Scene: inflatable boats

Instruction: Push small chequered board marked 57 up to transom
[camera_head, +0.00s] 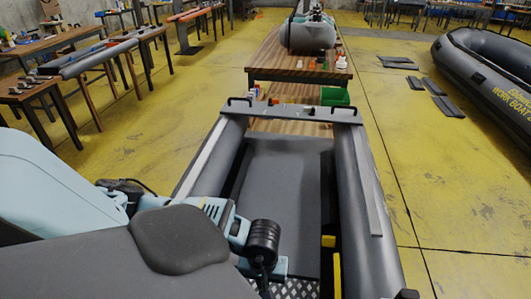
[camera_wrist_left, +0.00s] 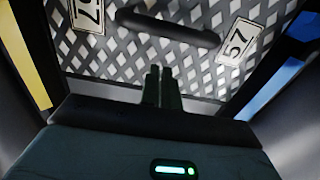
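The small chequered board (camera_head: 296,289) shows at the bottom edge of the head view, inside the grey boat between its tubes. In the left wrist view the chequered board (camera_wrist_left: 130,65) has a black handle (camera_wrist_left: 168,28) and two white plates, one reading 57 (camera_wrist_left: 238,41), the other (camera_wrist_left: 90,14) partly cut off. My left gripper (camera_wrist_left: 161,72) has its fingers together, in front of the board below the handle; I cannot tell whether they touch it. My arm hides its fingers in the head view. The grey transom (camera_head: 335,115) spans the boat's far end. My right gripper is out of view.
A smooth grey floor panel (camera_head: 285,185) lies between the board and the transom. Yellow strips (camera_head: 337,272) run beside the right tube (camera_head: 362,190). A yellow piece (camera_wrist_left: 28,55) and a blue piece (camera_wrist_left: 275,88) flank the board. A wooden table (camera_head: 275,60) stands beyond.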

